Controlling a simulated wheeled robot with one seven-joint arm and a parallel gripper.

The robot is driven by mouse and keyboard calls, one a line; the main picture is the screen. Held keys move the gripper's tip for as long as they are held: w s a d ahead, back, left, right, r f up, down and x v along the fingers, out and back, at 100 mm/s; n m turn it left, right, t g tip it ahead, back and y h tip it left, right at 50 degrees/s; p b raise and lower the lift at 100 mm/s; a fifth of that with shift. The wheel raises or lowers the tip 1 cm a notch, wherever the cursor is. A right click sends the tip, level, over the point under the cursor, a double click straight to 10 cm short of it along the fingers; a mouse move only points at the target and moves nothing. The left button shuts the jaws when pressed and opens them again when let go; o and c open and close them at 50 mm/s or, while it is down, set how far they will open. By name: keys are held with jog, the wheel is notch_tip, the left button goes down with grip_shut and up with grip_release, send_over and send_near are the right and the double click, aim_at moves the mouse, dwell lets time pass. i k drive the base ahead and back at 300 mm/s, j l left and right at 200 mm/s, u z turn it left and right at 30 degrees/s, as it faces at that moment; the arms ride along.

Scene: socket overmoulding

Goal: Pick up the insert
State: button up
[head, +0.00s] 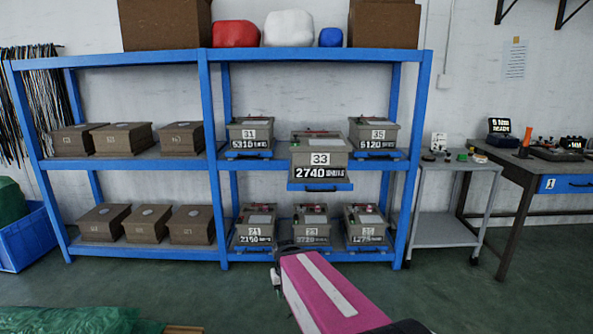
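I cannot make out the insert for certain; the small parts on the grey cart are too small to tell apart. My pink and white arm (322,291) reaches up from the bottom of the head view, in front of the shelf. The fingers cannot be made out, and nothing held can be seen.
A blue shelf (214,170) holds numbered bins; bin 33 (320,160) sits forward on a blue tray. A grey cart (445,235) carries small parts (461,157). A workbench (520,163) stands right, a blue crate (30,240) left.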

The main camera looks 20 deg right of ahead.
aim_at(439, 152)
jog(key=z, duration=1.55)
jog(key=i+l, duration=0.2)
jog(key=i, duration=0.2)
jog(key=i+l, duration=0.25)
jog(key=i, duration=0.2)
jog(key=i+l, duration=0.2)
jog(key=i, duration=0.2)
jog(key=z, duration=0.05)
